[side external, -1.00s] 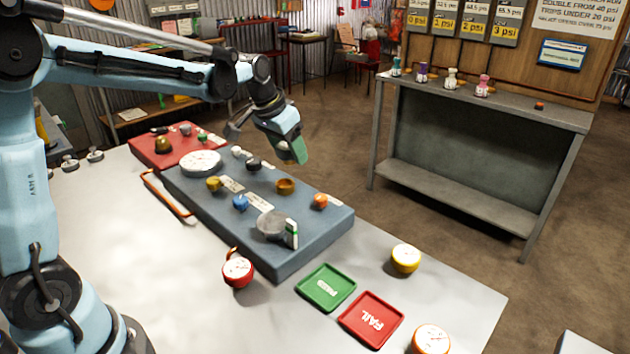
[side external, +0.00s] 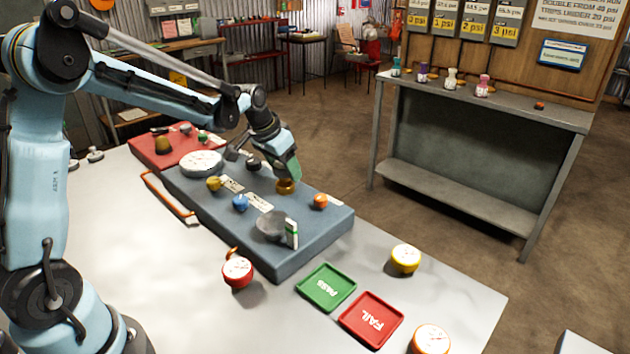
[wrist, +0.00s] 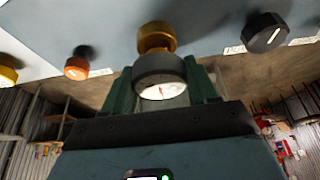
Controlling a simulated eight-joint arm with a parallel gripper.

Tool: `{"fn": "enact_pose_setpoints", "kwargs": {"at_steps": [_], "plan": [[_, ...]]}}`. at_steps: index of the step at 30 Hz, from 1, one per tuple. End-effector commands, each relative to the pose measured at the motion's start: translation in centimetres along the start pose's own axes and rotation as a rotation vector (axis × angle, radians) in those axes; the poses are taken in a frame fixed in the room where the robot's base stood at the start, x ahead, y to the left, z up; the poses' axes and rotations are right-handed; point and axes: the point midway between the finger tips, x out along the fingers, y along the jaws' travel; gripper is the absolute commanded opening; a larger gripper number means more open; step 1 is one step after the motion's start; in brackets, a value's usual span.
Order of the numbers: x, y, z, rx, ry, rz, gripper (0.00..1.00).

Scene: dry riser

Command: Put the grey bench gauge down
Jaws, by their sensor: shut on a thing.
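The grey bench gauge (wrist: 160,72), with a dark grey rim and a white dial with a red needle, is held between the green fingers of my gripper (wrist: 162,82). In the side view my gripper (side external: 287,170) is low over the far side of the blue-grey test block (side external: 318,240), and its fingers hide the gauge. A brass fitting (wrist: 157,38) is right at the gauge's end in the wrist view. This fitting also shows just under the fingers in the side view (side external: 285,187). I cannot tell whether gauge and fitting touch.
An orange knob (side external: 320,201), a blue knob (side external: 240,203) and a grey round dish (side external: 271,226) are on the block. A green PASS tray (side external: 326,270), a red FAIL tray (side external: 352,335), a red gauge (side external: 237,271) and a yellow gauge (side external: 405,258) are on the bench.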

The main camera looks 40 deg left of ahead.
Motion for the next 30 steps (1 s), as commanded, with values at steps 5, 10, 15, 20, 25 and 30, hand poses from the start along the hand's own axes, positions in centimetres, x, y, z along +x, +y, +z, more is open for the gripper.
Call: {"fn": "enact_pose_setpoints", "kwargs": {"at_steps": [5, 10, 15, 20, 25, 30], "plan": [[0.48, 0.0, 0.16, 0.0, 0.0, 0.0, 0.19], [0.9, 0.0, 0.35, 0.0, 0.0, 0.0, 0.19], [1.04, 0.01, 0.43, 0.0, 0.0, 0.0, 0.61], [1.02, 0.0, 0.42, 0.0, 0.0, 0.0, 0.84], [1.01, 0.0, 0.42, 0.0, 0.0, 0.0, 0.84], [0.73, 0.0, 0.29, 0.0, 0.0, 0.0, 0.84]]}}
